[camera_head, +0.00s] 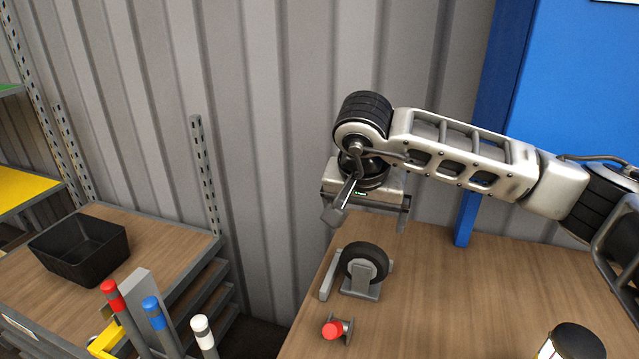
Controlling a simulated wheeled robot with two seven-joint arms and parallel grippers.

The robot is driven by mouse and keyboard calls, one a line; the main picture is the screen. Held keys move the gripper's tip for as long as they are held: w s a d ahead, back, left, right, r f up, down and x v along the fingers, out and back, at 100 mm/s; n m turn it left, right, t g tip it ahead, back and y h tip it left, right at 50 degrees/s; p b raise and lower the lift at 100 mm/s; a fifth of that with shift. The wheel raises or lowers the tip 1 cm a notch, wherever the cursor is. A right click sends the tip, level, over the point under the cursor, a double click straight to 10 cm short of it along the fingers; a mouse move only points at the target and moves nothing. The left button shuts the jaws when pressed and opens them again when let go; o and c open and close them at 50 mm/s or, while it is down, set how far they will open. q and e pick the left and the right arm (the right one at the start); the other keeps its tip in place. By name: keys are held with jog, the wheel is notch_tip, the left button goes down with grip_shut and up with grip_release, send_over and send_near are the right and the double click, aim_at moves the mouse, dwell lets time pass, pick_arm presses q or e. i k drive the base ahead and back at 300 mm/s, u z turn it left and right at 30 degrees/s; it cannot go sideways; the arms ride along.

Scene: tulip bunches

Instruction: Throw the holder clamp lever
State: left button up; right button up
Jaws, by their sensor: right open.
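On the wooden bench (470,290), a grey holder (361,290) carries a black-tyred wheel (352,256) standing upright. A grey bar (328,276) is beside the wheel on its left. A small grey fitting with a red knob (333,329) sits in front of the holder. I cannot tell for certain which of these parts is the clamp lever. My right gripper (366,222) hangs above and behind the wheel, open, with its fingers apart and nothing seen between them. It appears clear of the holder. My left gripper is not in view.
A black bin (80,250) stands on a lower table at the left. Posts with red, blue and white tops (152,310) rise at the lower left. A black-topped lantern-like object (572,343) is at the lower right. The bench's middle right is clear; a corrugated wall is behind.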

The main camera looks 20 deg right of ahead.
aim_at(330, 330)
jog(key=k, duration=1)
